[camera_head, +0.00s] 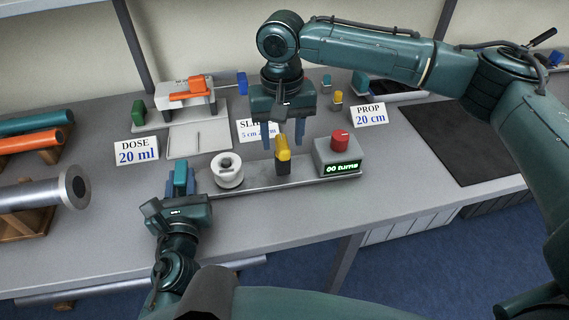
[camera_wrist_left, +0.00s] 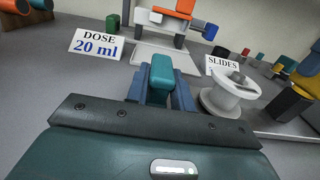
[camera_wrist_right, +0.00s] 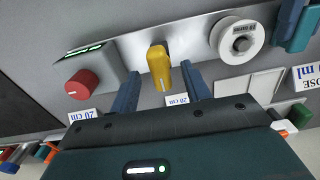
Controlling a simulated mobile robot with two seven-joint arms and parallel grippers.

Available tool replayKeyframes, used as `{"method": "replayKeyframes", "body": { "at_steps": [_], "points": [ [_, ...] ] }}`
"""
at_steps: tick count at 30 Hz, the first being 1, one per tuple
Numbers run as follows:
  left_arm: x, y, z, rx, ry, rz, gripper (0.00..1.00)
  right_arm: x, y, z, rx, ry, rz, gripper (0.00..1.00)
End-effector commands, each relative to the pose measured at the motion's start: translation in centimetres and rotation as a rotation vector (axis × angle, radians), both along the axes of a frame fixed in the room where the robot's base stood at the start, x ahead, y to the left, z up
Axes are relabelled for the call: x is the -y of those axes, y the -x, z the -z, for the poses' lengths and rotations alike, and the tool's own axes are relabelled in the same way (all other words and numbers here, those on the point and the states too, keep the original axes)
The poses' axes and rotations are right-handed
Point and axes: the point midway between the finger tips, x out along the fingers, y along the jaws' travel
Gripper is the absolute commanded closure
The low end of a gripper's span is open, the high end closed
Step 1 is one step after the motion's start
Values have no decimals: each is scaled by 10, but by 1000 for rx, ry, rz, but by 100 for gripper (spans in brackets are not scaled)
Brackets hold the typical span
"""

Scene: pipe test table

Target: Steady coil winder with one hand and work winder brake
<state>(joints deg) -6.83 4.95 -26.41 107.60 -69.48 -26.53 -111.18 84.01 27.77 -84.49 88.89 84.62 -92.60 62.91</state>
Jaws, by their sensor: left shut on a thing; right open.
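The coil winder is a long grey base plate (camera_head: 258,181) carrying a white spool (camera_head: 228,171), a yellow-topped lever (camera_head: 283,146) and a grey box with a red knob (camera_head: 340,138) and a display reading "00 turns" (camera_head: 343,168). A teal grip block (camera_head: 180,176) stands at its left end. My left gripper (camera_head: 181,184) is shut on this block, which shows between the fingers in the left wrist view (camera_wrist_left: 161,72). My right gripper (camera_head: 284,134) is open and points down over the yellow lever. In the right wrist view the lever (camera_wrist_right: 158,68) shows between the spread fingers, apart from both.
Behind stand a "DOSE 20 ml" card (camera_head: 137,151), an orange syringe device (camera_head: 187,88), a partly hidden "SLIDES" card (camera_head: 252,130) and a "PROP 20 cm" card (camera_head: 370,115). Pipes on wooden cradles (camera_head: 45,194) lie left. A dark mat (camera_head: 460,140) lies clear at right.

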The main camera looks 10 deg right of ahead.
Motion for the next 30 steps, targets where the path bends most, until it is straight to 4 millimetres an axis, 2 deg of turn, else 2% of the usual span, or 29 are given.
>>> {"method": "replayKeyframes", "body": {
  "at_steps": [6, 15, 30],
  "points": [
    [0, 0, 0, 0, 0, -1, 100, 0, 0, 13, 0, 0, 0, 53],
    [0, 0, 0, 0, 0, -1, 100, 0, 0, 15, 0, 0, 1, 53],
    [0, 0, 0, 0, 0, -1, 100, 0, 0, 14, 0, 0, 1, 93]
  ]
}}
